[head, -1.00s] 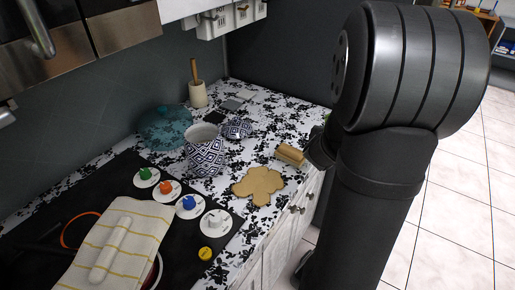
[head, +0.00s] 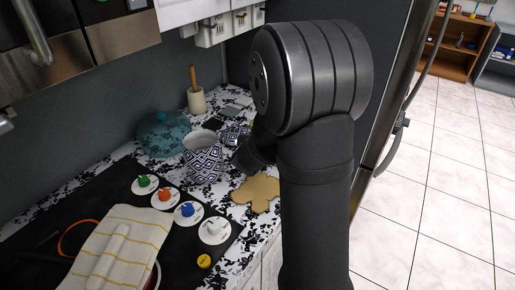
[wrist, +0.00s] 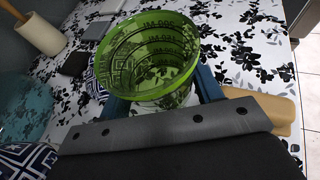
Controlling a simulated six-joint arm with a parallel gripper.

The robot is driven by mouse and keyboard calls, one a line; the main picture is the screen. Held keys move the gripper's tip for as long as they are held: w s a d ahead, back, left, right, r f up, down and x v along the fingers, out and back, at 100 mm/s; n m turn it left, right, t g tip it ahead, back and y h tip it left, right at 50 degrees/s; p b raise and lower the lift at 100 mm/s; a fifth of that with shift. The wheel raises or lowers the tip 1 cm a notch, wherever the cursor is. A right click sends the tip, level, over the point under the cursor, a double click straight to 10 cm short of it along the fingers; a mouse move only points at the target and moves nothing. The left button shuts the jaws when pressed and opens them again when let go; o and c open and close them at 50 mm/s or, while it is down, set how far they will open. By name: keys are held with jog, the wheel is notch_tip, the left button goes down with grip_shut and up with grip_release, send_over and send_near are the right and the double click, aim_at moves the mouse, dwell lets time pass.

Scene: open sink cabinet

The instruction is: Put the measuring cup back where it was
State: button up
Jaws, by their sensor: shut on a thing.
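The measuring cup (wrist: 150,55) is translucent green with printed marks inside. It fills the upper middle of the wrist view, with its open mouth toward the camera. My gripper (wrist: 163,100) is shut on it, with a blue finger on each side. The cup appears to be above the patterned counter, but I cannot tell whether it touches it. In the head view my arm hides the gripper and nearly all of the cup.
A blue-white patterned jar (head: 203,158) stands left of my arm, with its lid (head: 232,133) behind.

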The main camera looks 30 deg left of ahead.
jog(key=shift+s+a+f, duration=0.1)
jog(key=shift+a+f, duration=0.35)
jog(key=shift+a, duration=0.15)
jog(key=shift+f, duration=1.95)
jog(key=shift+f, duration=0.15)
jog(key=o, duration=1.1)
jog(key=shift+c, duration=0.2)
jog(key=shift+r, duration=0.2)
jog(key=v, duration=1.2)
